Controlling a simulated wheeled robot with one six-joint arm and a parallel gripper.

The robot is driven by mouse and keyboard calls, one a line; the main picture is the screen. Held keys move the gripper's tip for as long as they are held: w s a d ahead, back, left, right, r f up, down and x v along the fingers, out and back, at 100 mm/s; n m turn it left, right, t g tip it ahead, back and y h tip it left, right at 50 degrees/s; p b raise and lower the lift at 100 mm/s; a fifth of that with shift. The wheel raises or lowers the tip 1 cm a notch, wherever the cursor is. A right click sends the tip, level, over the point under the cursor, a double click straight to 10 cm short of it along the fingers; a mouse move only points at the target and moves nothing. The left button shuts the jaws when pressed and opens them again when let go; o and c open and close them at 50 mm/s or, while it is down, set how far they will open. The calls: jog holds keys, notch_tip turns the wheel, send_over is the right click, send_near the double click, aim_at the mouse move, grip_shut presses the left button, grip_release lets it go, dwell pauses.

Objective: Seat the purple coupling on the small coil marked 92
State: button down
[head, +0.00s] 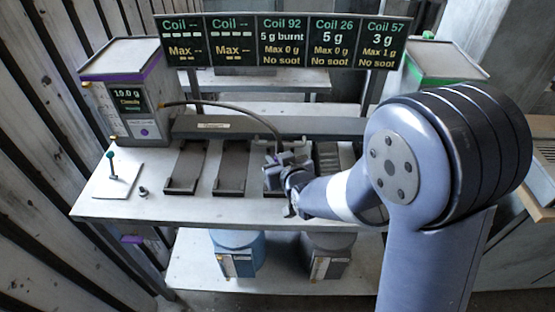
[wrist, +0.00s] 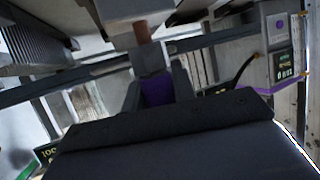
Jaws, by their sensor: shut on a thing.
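My gripper (head: 284,165) is over the third bay from the left on the bench. A dark hose runs to it from the purple-trimmed box. In the wrist view my gripper (wrist: 156,82) is shut on the purple coupling (wrist: 157,92), which shows between the two grey fingers. I cannot tell whether the coupling touches the stub. The coil in the third bay is mostly hidden by my gripper, and its number is not readable. The board panel for Coil 92 (head: 283,41) reads 5 g burnt, Max 0 g, No soot.
The purple-trimmed box (head: 128,90) stands at the back left. Two dark bays (head: 186,167) at the left are empty. A finned coil (head: 328,157) sits right of my gripper. A green-handled lever (head: 112,165) stands at the left. A green-trimmed box (head: 440,64) is behind my arm.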

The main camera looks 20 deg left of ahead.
jog(key=shift+f+b, duration=0.8)
jog(key=c, duration=1.1)
grip_release()
jog(key=b+v, duration=0.1)
jog(key=v, duration=0.9)
jog(key=shift+s+d, duration=0.25)
jog(key=shift+s, duration=0.1)
jog(key=shift+w+a, duration=0.1)
jog(key=shift+w, duration=0.05)
jog(key=p+x, duration=0.1)
jog(key=x, duration=0.9)
jog(key=shift+w+a, duration=0.15)
jog(key=shift+w, duration=0.05)
jog(key=shift+r, duration=0.15)
